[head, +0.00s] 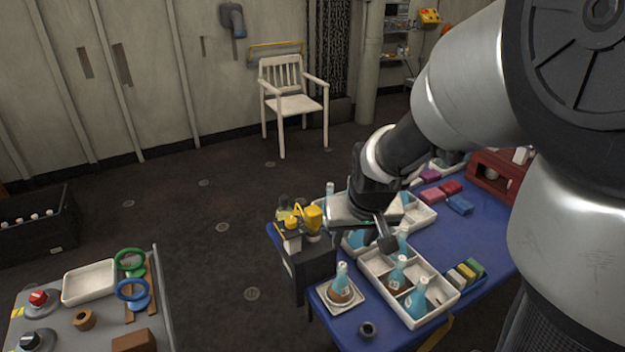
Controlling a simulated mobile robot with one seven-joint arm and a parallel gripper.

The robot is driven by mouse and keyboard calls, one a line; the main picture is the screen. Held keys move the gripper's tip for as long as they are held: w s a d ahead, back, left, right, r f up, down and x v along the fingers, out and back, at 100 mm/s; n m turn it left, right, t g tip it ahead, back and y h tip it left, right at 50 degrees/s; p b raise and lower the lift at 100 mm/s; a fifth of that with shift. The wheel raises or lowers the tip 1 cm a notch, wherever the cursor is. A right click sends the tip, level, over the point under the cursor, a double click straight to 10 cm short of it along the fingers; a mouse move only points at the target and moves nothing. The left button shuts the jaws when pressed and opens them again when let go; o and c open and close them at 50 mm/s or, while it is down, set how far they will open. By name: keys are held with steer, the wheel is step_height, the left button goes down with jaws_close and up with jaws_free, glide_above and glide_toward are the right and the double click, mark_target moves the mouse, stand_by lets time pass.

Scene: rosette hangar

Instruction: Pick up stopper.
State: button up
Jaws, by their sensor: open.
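A small dark round piece (368,330), perhaps the stopper, lies on the near edge of the blue table (465,225); it is too small to be sure. My gripper (364,233) is open over the table, above and behind that piece, apart from it. No object shows between its fingers. It hides part of the flasks behind it. A conical flask with teal glass and brown contents (341,284) stands on a square pale base left of a white divided tray (378,279). Similar flasks (415,298) stand in the tray's compartments.
Yellow-topped bottles (312,219) stand on a dark stand at the table's left. Coloured blocks (466,273) sit right of the tray, and a red rack (492,178) stands farther back. A grey bench (60,330) is at lower left.

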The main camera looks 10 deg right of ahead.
steer(key=b, duration=0.5)
glide_toward(343, 264)
step_height(343, 264, down, 3)
steer(key=shift+w+r+b+x, duration=0.15)
steer(key=shift+b+x, duration=0.15)
steer(key=shift+x, duration=0.65)
steer(key=shift+w+b+x, duration=0.2)
steer(key=shift+b+x, duration=0.15)
steer(key=shift+x, duration=0.55)
steer(key=shift+w+r+b+x, duration=0.15)
steer(key=shift+b+x, duration=0.15)
steer(key=shift+x, duration=0.65)
steer(key=shift+c, duration=0.3)
jaws_close()
